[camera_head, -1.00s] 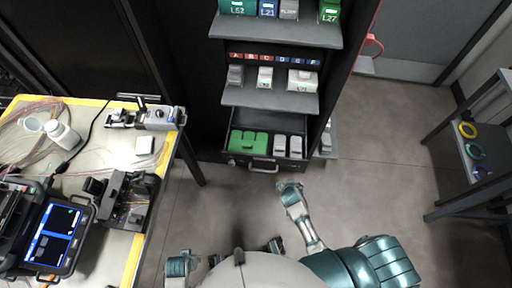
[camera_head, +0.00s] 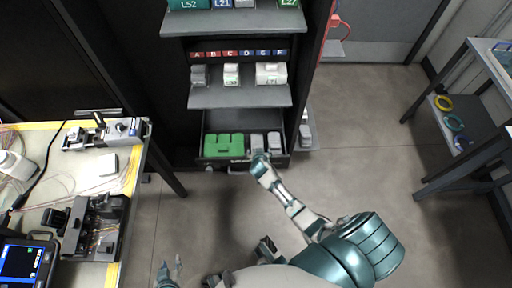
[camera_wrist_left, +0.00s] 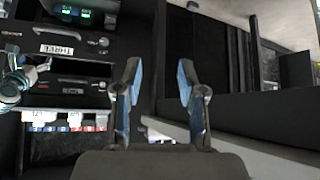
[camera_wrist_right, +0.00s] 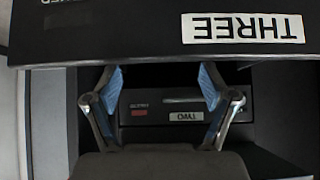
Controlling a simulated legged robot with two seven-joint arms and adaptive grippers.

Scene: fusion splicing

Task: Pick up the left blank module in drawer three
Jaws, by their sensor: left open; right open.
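Drawer three (camera_head: 212,160) is pulled open at the bottom of the cabinet; its front with an upside-down THREE label fills the top of the right wrist view (camera_wrist_right: 130,35). In it, the left blank module (camera_head: 257,142) is pale grey and stands beside a similar right one (camera_head: 273,142). My right gripper (camera_head: 258,160) is at the drawer's front edge, just in front of the left blank module; it is open and empty in the right wrist view (camera_wrist_right: 162,80). My left gripper (camera_head: 172,268) is low at the picture's bottom, open and empty in the left wrist view (camera_wrist_left: 158,75).
Green modules (camera_head: 222,146) fill the drawer's left part. A shelf (camera_head: 240,97) with small grey modules overhangs the drawer's back. A workbench (camera_head: 55,190) with splicing gear stands at left, a side rack (camera_head: 470,110) at right. The floor (camera_head: 370,130) between is clear.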

